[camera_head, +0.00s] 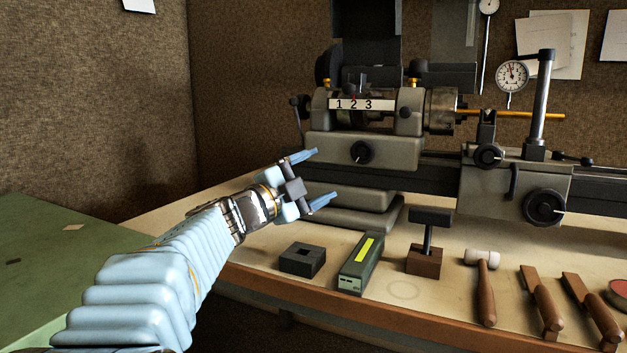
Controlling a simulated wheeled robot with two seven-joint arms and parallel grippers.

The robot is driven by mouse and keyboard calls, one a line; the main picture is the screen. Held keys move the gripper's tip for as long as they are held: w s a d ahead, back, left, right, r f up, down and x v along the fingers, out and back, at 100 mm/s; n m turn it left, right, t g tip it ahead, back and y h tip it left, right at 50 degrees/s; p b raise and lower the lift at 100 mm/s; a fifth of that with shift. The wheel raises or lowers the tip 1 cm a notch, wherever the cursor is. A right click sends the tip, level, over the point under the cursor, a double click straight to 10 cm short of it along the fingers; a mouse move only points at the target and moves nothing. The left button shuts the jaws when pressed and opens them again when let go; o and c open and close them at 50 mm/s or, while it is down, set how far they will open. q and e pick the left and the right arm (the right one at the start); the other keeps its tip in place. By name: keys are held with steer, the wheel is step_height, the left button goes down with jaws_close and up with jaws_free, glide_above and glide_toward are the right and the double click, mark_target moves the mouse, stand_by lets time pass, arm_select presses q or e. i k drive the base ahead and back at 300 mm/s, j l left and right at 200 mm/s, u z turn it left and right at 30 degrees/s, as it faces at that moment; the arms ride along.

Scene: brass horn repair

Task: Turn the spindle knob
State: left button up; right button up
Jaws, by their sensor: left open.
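A grey lathe (325,145) stands at the back of the bench. Its headstock carries a round black knob (361,152) with a small white pointer mark, likely the spindle knob. Above the knob is a white plate (363,105) reading 1 2 3, with a small red mark over it. My left gripper (321,176) comes in from the left with its two blue fingers spread apart and nothing between them. In the picture it is left of and slightly below the knob, not visibly touching it. My right gripper is not in view.
Other black knobs (544,207) sit on the lathe's right part. On the bench front lie a black square block (302,260), a green box (361,264), a T-shaped tool on a wooden block (425,261), a mallet (485,290) and wooden-handled tools (541,300). A green surface (50,250) is at left.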

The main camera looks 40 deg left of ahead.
mark_target(362, 152)
steer(key=k+l, duration=0.75)
steer(key=l, duration=0.2)
